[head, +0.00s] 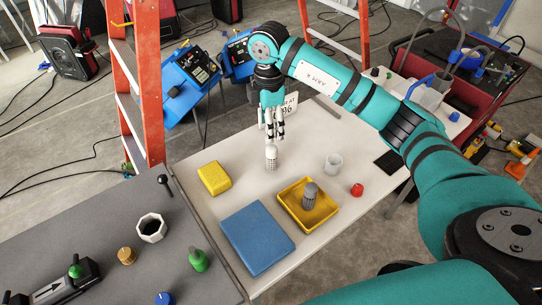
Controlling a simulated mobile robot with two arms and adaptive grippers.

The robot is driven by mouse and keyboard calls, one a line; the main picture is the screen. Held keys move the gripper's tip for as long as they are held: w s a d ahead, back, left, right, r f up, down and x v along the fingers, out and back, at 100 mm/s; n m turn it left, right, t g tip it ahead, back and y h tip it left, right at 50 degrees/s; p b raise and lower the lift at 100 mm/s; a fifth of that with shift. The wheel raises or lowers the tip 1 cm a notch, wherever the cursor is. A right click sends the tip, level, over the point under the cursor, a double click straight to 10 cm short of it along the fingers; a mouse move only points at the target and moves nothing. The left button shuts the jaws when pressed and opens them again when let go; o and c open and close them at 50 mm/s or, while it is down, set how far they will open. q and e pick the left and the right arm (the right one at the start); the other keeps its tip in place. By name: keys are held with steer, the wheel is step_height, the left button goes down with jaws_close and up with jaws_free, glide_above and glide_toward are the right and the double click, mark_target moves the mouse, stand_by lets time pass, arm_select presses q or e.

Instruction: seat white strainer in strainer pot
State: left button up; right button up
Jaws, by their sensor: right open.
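The white strainer (271,160) is a small pale cylinder with a dotted side, upright on the white table below my right gripper. My right gripper (275,137) points down with its fingers apart. Its tips are at or just above the strainer's top; I cannot tell whether they touch it. A pale grey cup (333,163), which looks like the strainer pot, stands upright to the right of the strainer. A dark grey ribbed cylinder (310,192) stands in the yellow tray (325,224). My left gripper is not in view.
A yellow sponge (214,178) lies left of the strainer and a blue mat (257,238) nearer. A red knob-like object (357,190) and a black pad (391,161) lie to the right. An orange ladder (147,90) rises behind the table's left side.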

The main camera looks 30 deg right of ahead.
mark_target(272, 148)
step_height(272, 148, down, 5)
steer(key=shift+f+p, duration=0.1)
steer(key=shift+p, duration=0.3)
steer(key=f, duration=0.1)
steer(key=f+p, duration=0.1)
steer(key=f, duration=0.2)
steer(key=shift+d+f+p, duration=0.35)
steer(key=shift+f+p, duration=0.05)
steer(key=shift+f, duration=0.35)
steer(key=shift+c, duration=0.2)
jaws_close()
